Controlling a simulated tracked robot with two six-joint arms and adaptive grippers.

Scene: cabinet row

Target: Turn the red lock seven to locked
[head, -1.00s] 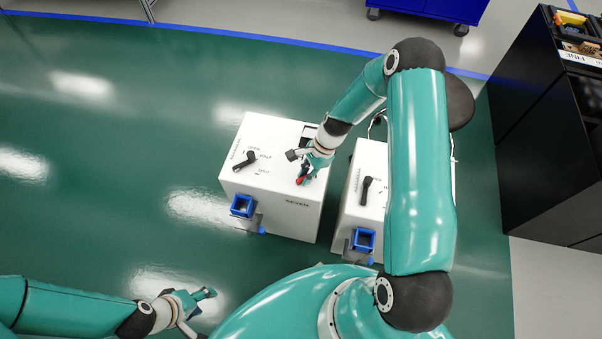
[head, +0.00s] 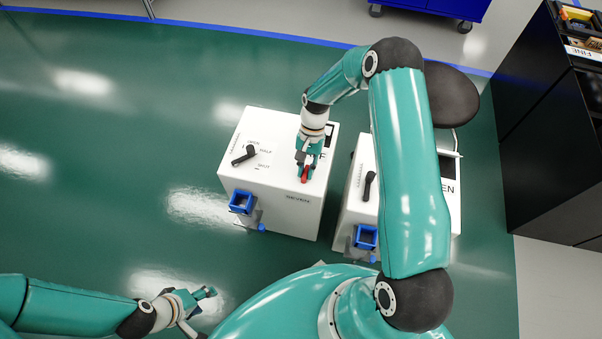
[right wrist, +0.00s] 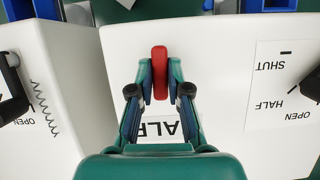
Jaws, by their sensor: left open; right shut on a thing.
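The white cabinet marked SEVEN (head: 283,217) stands on the green floor in the head view. The red lock handle (head: 304,174) is on its top near the right side, and it also shows in the right wrist view (right wrist: 160,62). My right gripper (head: 306,168) is over the cabinet with its fingers shut on the red handle, one on each side. The fingers and wrist partly hide the lock's base and the lettering behind it. My left gripper (head: 207,306) is open and empty over the floor at the lower left, well away from the cabinet.
A black lever (head: 244,155) with OPEN, HALF and SHUT marks is on the same top. A blue square holder (head: 241,202) is on the front. A second white cabinet (head: 352,205) stands close on the right, partly behind my right arm. Floor to the left is clear.

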